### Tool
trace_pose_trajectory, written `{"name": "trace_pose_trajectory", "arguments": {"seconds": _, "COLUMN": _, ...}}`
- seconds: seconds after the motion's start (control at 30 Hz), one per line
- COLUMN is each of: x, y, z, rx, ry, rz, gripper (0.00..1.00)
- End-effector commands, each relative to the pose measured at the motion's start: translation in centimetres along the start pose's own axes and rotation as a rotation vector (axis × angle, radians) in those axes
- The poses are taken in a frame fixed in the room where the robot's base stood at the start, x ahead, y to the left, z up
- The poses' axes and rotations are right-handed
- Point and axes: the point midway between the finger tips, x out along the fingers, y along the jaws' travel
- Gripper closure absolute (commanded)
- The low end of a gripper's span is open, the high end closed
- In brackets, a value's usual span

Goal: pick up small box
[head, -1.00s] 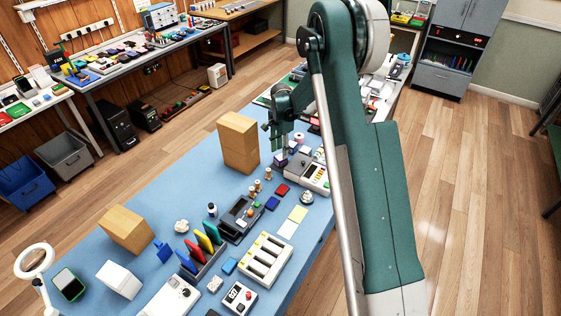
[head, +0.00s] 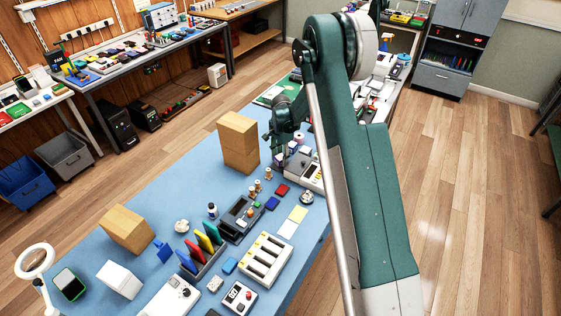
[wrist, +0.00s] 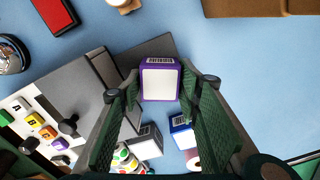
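A small box with a white top and purple sides (wrist: 160,80) shows in the wrist view, with a barcode on its far side. It lies between the tips of my gripper (wrist: 160,88), whose two green-padded fingers are apart on either side of it. A narrow gap shows beside the box, so the gripper looks open.
A grey device with coloured keys (wrist: 45,130) is close at the left in the wrist view. A red item (wrist: 54,14) lies beyond it. Blue mat (wrist: 235,70) is clear at right.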

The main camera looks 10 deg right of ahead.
Motion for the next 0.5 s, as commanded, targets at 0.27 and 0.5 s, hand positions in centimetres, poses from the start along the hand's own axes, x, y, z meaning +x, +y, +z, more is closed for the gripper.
{"name": "trace_pose_trajectory", "arguments": {"seconds": 0.27, "x": -0.02, "y": 0.00, "z": 0.00, "rx": 0.000, "ry": 0.000, "rz": 0.000, "gripper": 0.66}}
{"name": "trace_pose_trajectory", "arguments": {"seconds": 0.5, "x": -0.03, "y": 0.01, "z": 0.00, "rx": 0.000, "ry": 0.000, "rz": 0.000, "gripper": 0.82}}
